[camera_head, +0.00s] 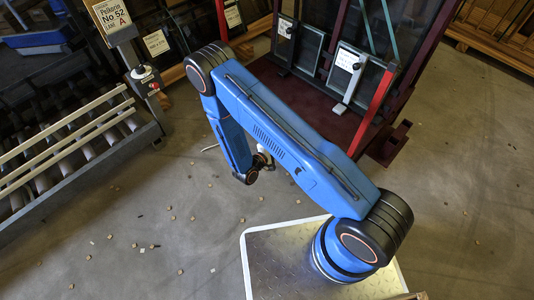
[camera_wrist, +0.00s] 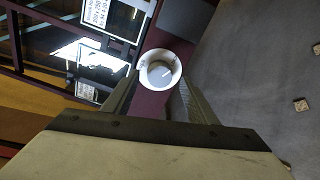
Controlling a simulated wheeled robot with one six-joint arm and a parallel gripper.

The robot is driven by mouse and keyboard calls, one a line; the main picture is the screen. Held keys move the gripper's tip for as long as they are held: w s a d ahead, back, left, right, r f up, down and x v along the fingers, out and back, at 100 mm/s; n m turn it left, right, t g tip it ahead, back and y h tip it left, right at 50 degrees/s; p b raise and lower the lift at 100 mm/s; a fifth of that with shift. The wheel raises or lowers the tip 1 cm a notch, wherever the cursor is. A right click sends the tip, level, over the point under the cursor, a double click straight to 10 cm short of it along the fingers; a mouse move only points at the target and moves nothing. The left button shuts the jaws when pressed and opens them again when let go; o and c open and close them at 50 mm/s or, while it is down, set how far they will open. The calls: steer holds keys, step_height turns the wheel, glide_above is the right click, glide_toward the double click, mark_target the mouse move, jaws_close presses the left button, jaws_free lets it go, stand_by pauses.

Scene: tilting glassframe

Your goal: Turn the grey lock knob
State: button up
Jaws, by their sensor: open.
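In the wrist view a round grey face with a white rim (camera_wrist: 160,70), likely the grey lock knob, shows just beyond and between my fingertips. A thin pale mark crosses its face. My gripper (camera_wrist: 160,88) is open, one finger on each side of this round thing. I cannot tell whether either finger touches it. In the head view my arm covers most of my gripper, and I cannot make out the knob there. The dark red glass frame stand (camera_head: 330,120) is behind my arm, with glass panels and small white signs (camera_head: 347,60).
A roller rack (camera_head: 75,140) stands at the left, with a control box with a red button (camera_head: 142,76) on its post. A bright red bar (camera_head: 376,105) slants down at the stand's right side. The concrete floor (camera_head: 470,180) is open at the right, with small scattered bits.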

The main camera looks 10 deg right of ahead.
steer(key=v, duration=1.5)
steer(key=shift+s+a+f, duration=0.1)
steer(key=shift+a, duration=0.05)
steer(key=s+d+r+m+g+y, duration=0.1)
steer(key=d+r+m+g, duration=0.45)
steer(key=r, duration=0.95)
steer(key=s+d+r+m+g+y, duration=0.1)
steer(key=d+r+m+g+y, duration=0.15)
steer(key=d+r+g, duration=0.85)
steer(key=s+d+r+m+t+y, duration=0.1)
steer(key=s+r+t+y, duration=0.4)
steer(key=s+r, duration=0.5)
steer(key=s+d+r+m+t+y, duration=0.1)
steer(key=s+d+r+t+y, duration=0.2)
steer(key=s+r, duration=0.7)
steer(key=shift+d+r+m+t+y, duration=0.15)
steer(key=shift+r+m+t+y, duration=0.15)
steer(key=shift+r+t+y, duration=1.35)
steer(key=shift+r+g+h, duration=0.3)
steer(key=shift+r+h, duration=0.2)
steer(key=shift+h, duration=0.3)
